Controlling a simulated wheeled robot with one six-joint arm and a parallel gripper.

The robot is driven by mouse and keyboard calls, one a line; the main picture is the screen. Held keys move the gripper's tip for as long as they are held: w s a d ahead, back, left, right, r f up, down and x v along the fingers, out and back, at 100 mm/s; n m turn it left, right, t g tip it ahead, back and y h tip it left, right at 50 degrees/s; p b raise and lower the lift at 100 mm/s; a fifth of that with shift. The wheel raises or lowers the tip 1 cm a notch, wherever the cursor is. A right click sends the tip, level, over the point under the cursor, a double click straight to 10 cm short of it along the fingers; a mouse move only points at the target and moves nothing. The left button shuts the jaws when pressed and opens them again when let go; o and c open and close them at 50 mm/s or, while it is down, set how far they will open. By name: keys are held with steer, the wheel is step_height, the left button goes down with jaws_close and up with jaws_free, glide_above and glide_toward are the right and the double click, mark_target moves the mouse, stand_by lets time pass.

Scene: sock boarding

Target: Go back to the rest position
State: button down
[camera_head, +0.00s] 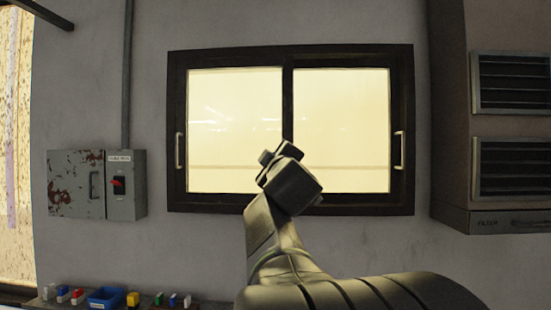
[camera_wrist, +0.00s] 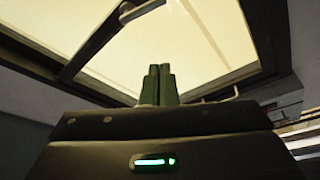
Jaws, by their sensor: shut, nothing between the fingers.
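In the wrist view my gripper (camera_wrist: 159,72) points up toward the bright window. Its two dark green fingers stand side by side and touch, with nothing held between them. In the head view my arm rises from the lower right, and its dark wrist end shows in front of the lower middle of the window; the fingers are hard to make out there. No sock or board shows in either view.
A dark-framed sliding window (camera_head: 336,130) fills the middle of the wall. A grey electrical box (camera_head: 125,190) hangs at left. A vented filter cabinet (camera_head: 450,130) stands at right. A blue bin (camera_head: 106,297) and small coloured items lie on a surface at lower left.

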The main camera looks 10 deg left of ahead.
steer(key=shift+s+f, duration=0.1)
steer(key=shift+s, duration=0.15)
steer(key=shift+w, duration=0.1)
stand_by(0.3)
